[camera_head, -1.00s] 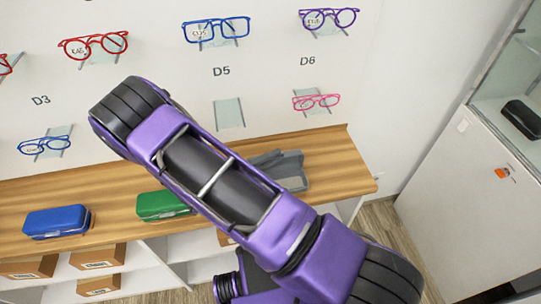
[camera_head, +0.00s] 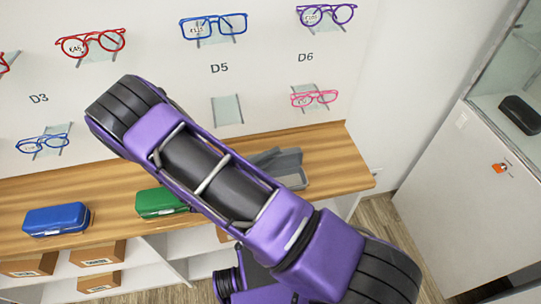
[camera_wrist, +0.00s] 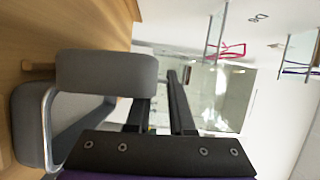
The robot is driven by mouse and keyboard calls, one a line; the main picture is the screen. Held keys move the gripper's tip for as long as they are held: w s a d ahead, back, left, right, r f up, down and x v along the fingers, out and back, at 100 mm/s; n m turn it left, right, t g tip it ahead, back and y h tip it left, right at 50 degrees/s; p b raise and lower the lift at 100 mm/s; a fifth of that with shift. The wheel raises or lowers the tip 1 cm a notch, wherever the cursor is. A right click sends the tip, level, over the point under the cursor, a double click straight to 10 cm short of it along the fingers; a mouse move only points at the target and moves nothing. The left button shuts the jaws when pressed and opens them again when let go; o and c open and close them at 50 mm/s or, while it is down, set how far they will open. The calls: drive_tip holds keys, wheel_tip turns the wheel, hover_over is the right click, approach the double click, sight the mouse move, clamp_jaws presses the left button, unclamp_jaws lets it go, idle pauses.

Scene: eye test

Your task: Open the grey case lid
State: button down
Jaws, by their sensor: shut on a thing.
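The grey case (camera_head: 291,181) sits on the wooden shelf near its right end, partly hidden behind my purple arm. Its lid (camera_head: 288,158) stands raised from the base. In the wrist view, the lid (camera_wrist: 105,72) is a rounded grey slab apart from the base (camera_wrist: 24,125), whose shiny metal rim shows. My gripper (camera_wrist: 164,85) is at the lid's edge, its dark fingers close to the lid. It is shut on the lid, though the contact itself is partly hidden behind the lid. In the head view my arm hides the gripper.
A green case (camera_head: 160,203) and a blue case (camera_head: 56,219) stand to the left on the wooden shelf (camera_head: 110,190). Glasses hang on the wall above. Boxes (camera_head: 97,253) lie below. A white cabinet (camera_head: 455,200) stands at right, past a strip of floor.

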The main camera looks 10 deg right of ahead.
drive_tip(key=c, duration=0.8)
unclamp_jaws()
drive_tip(key=shift+c, duration=0.2)
drive_tip(key=b+v, duration=0.1)
drive_tip(key=v, duration=1.6)
drive_tip(key=shift+a, duration=0.25)
drive_tip(key=shift+r, duration=0.1)
